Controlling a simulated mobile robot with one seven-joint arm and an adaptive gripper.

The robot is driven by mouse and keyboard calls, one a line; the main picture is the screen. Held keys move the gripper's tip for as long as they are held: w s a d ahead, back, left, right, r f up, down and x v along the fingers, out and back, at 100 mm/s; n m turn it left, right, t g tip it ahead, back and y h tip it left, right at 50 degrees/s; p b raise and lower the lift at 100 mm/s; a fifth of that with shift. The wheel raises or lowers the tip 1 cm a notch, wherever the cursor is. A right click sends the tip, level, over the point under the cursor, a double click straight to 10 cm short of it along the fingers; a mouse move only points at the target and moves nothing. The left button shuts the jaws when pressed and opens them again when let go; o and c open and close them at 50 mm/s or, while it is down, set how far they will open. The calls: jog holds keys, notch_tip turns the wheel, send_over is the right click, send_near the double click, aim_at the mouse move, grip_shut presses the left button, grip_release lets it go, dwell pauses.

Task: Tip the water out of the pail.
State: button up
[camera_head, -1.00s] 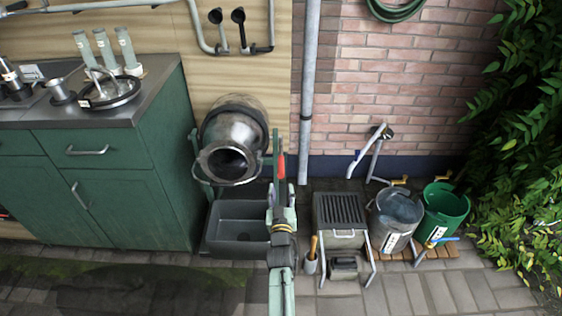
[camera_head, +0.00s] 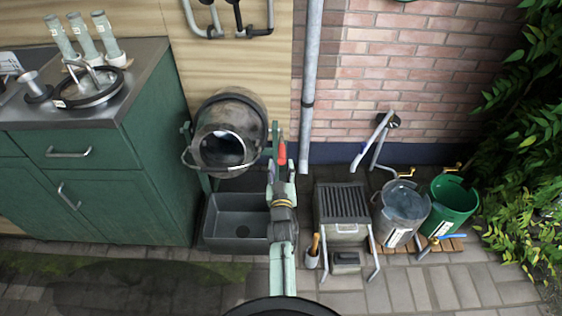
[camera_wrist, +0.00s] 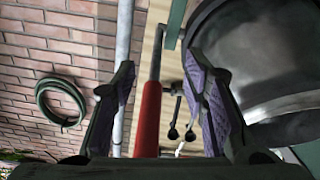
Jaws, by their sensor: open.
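A grey metal drum-like vessel (camera_head: 248,104) sits tilted in a green pivot frame above a grey basin (camera_head: 222,236). Its mouth faces forward, with bright reflections inside; I cannot tell how much water it holds. In the wrist view the vessel (camera_wrist: 285,75) fills the upper right. A red lever grip (camera_head: 282,153) stands at the frame's right side. My gripper (camera_wrist: 160,68) is open, with the red grip (camera_wrist: 148,118) between its jaws and gaps visible on both sides. In the head view my gripper (camera_head: 281,170) is just at the grip. A grey bucket (camera_head: 402,212) also stands at the right.
A green bucket (camera_head: 450,207) stands beside the grey one on wooden slats. A grated box (camera_head: 343,203) stands right of the basin. A green cabinet (camera_head: 95,180) with a steel top is at the left. A pipe (camera_head: 308,90) runs down the wall behind.

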jog(key=shift+s, duration=0.1)
jog(key=shift+c, duration=0.2)
grip_shut()
jog(key=c, duration=0.9)
grip_release()
jog(key=o, duration=0.9)
jog(key=shift+o, duration=0.2)
jog(key=s, duration=0.7)
jog(key=shift+s, duration=0.25)
